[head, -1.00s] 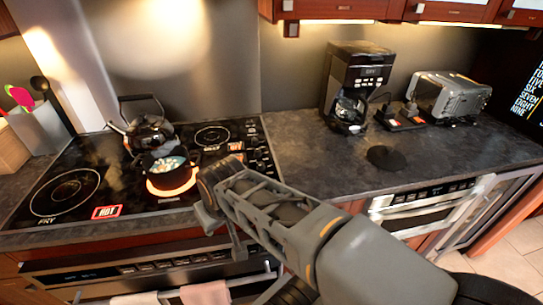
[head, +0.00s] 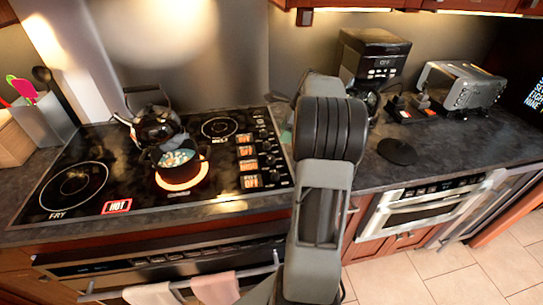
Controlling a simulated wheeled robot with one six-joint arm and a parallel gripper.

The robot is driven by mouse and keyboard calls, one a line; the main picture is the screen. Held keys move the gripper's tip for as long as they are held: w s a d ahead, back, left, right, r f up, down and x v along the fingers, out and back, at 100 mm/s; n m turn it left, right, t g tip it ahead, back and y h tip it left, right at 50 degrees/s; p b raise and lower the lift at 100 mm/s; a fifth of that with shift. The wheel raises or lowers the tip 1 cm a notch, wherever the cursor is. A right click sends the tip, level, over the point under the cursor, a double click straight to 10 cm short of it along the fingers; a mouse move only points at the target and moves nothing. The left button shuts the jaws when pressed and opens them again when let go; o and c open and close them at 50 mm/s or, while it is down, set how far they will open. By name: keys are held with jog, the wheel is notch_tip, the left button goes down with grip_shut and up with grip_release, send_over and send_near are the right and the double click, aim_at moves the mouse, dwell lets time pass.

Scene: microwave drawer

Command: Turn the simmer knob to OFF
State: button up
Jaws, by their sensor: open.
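The stove's black glass cooktop (head: 110,160) is at the left in the head view. A column of small dark knobs (head: 267,160) runs along its right edge, with lit orange-red labels (head: 249,181) beside them. I cannot tell which knob is the simmer knob. A dark pot (head: 180,162) with pale contents sits on a glowing orange burner. My arm rises just right of the knobs, and its jaws are hidden from view.
A kettle (head: 156,125) stands behind the pot. A lit HOT sign (head: 117,206) is at the cooktop's front. Towels (head: 215,288) hang on the oven rail. A coffee maker (head: 372,65) and toaster oven (head: 465,88) stand on the right counter, beyond a black disc (head: 397,151).

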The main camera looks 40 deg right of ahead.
aim_at(271, 157)
jog(key=x, duration=1.2)
jog(key=shift+a, duration=0.1)
jog(key=shift+p, duration=0.3)
jog(key=c, duration=0.9)
